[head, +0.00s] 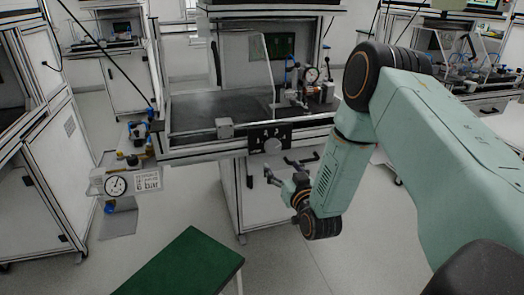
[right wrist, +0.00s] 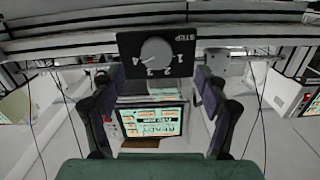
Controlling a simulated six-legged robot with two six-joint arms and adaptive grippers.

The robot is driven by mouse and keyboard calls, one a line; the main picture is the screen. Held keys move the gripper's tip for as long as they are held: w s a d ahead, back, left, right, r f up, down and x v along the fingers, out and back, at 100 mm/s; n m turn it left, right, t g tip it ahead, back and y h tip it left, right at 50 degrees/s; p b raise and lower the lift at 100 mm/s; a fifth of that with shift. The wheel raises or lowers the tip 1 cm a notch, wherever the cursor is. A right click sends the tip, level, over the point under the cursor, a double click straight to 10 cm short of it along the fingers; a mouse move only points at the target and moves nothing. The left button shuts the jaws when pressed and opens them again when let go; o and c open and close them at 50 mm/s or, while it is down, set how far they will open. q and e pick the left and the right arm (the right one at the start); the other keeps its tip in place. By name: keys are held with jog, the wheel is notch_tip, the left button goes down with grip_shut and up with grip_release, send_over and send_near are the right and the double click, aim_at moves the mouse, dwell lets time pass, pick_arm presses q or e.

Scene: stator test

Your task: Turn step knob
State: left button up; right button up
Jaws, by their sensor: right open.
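The step knob (head: 272,146) is a round grey dial on a black panel (head: 285,134) at the front edge of the central workbench. In the right wrist view the knob (right wrist: 155,52) appears upside down, with digits around it and the word STEP at one corner of the panel. Which digit it points to is too small to tell. My right gripper (head: 279,168) is open and empty, below and in front of the panel in the head view. In the right wrist view its fingers (right wrist: 155,82) stand apart, with the knob beyond and between them. My left gripper is out of view.
A green surface (head: 185,262) is in the foreground. A lit screen (right wrist: 150,122) shows between the fingers in the right wrist view.

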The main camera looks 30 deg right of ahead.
aim_at(274, 148)
jog(key=shift+t, duration=0.3)
jog(key=x, duration=0.2)
jog(key=b+x, duration=0.1)
jog(key=x, duration=0.1)
jog(key=r+x, duration=0.1)
jog(key=x, duration=0.1)
jog(key=shift+d, duration=0.3)
jog(key=shift+b+x, duration=0.3)
jog(key=shift+x, duration=0.65)
jog(key=shift+a, duration=0.1)
jog(key=c, duration=1.2)
